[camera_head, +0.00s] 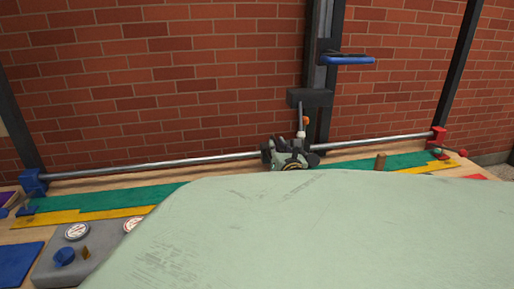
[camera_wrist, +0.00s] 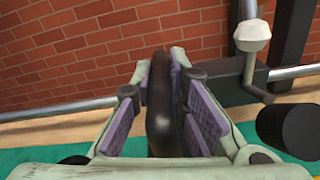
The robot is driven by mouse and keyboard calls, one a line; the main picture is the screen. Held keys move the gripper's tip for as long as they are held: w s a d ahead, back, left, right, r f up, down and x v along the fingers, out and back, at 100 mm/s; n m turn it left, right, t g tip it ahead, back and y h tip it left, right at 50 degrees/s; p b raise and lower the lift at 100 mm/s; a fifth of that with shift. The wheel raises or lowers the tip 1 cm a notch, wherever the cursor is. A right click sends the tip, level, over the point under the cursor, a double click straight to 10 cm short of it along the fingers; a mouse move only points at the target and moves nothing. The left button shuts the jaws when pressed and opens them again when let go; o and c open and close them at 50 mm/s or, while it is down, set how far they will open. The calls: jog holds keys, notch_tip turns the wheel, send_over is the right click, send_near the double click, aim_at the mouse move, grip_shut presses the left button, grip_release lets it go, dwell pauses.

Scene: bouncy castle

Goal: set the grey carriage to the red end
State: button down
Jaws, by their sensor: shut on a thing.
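A long metal rail runs along the wall from a blue end block (camera_head: 33,182) at left to a red end block (camera_head: 438,136) at right. The grey carriage is a dark block (camera_wrist: 232,84) on the rail in the wrist view, right of centre. In the head view my gripper (camera_head: 288,160) covers most of it, right of the rail's middle and well short of the red end. My gripper, also in the wrist view (camera_wrist: 165,95), is shut on a dark upright handle (camera_wrist: 162,115) between its pads. The handle's join to the carriage is hidden.
A dark vertical column (camera_head: 322,75) with a blue handle (camera_head: 347,60) stands behind the rail. The rail looks clear towards the red end. Gauges (camera_head: 77,231) sit at lower left.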

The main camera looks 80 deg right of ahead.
jog(key=shift+s+d, duration=0.35)
jog(key=shift+s, duration=0.4)
jog(key=c, duration=1.6)
grip_release()
jog(key=shift+o, duration=0.2)
jog(key=shift+f, duration=0.1)
jog(key=v, duration=1.2)
